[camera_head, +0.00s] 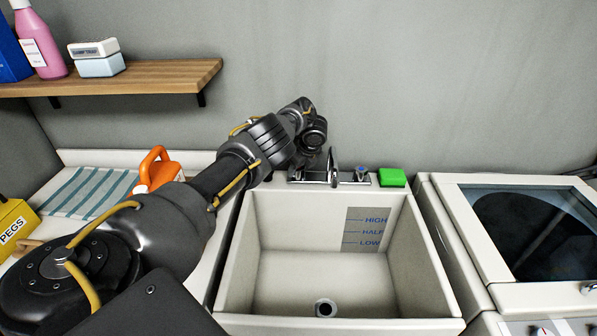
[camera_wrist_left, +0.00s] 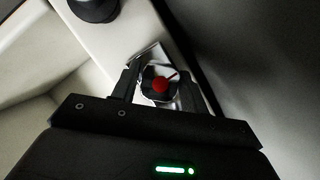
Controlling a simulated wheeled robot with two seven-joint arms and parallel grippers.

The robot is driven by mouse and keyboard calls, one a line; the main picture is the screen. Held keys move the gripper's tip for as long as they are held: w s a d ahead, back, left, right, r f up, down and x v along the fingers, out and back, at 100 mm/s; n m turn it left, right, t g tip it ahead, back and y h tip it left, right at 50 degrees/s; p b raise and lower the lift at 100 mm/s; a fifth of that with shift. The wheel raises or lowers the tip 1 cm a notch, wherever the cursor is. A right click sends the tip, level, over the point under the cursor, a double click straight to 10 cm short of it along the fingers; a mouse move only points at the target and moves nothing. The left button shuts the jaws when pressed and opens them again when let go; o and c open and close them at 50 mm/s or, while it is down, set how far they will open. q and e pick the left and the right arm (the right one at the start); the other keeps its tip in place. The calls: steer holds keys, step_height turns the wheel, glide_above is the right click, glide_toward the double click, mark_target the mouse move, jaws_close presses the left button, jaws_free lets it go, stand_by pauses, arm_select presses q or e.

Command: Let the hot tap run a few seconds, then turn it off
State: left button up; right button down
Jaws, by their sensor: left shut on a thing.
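The sink's tap set stands at the back rim of the white sink (camera_head: 235,270). Its spout (camera_head: 333,168) is in the middle, with a blue-marked cold tap (camera_head: 361,174) to the right. The hot tap (camera_wrist_left: 159,86), with a red cap, shows between the fingers in the left wrist view. My left gripper (camera_wrist_left: 160,92) is shut on the hot tap's handle. In the head view my left wrist hides that tap. I see no water stream below the spout, and the basin looks empty. My right gripper is not in view.
A green block (camera_head: 392,177) sits on the rim right of the taps. An orange bottle (camera_head: 158,170) stands left of the sink, partly behind my arm. A washing machine (camera_head: 480,240) is at the right. A wooden shelf (camera_head: 150,78) juts out at upper left.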

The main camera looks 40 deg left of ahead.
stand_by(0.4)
arm_select(q)
steer(key=o, duration=1)
steer(key=p+v, duration=0.4)
steer(key=v, duration=0.6)
steer(key=shift+r, duration=0.35)
steer(key=shift+d, duration=0.2)
